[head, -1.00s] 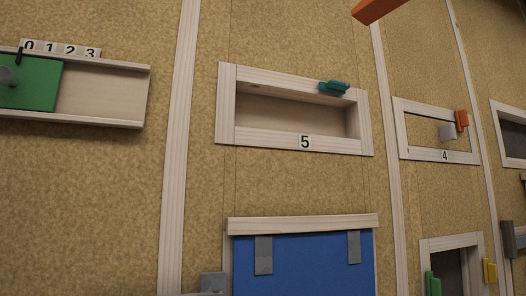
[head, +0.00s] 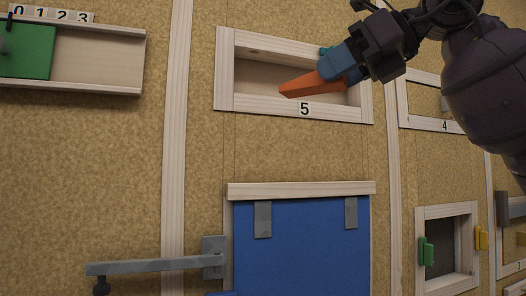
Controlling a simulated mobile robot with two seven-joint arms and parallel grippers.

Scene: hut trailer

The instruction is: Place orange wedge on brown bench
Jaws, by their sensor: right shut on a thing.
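The orange wedge (head: 304,86) is in my right gripper (head: 335,70), whose blue fingers are shut on its thick end. The wedge points left and slightly down, in front of the opening marked 5. Whether its tip is inside the opening or only before it, I cannot tell. My right arm comes in from the upper right and hides part of the wall there. The brown bench does not show. My left gripper is not in view.
A wood-framed opening (head: 226,84) marked 5 has a teal catch (head: 323,51), partly hidden. Below hangs a blue panel (head: 300,248). A grey metal bar (head: 150,266) juts out at lower left. A green slider (head: 25,50) sits at upper left. Frame 4 (head: 403,102) is partly covered by my arm.

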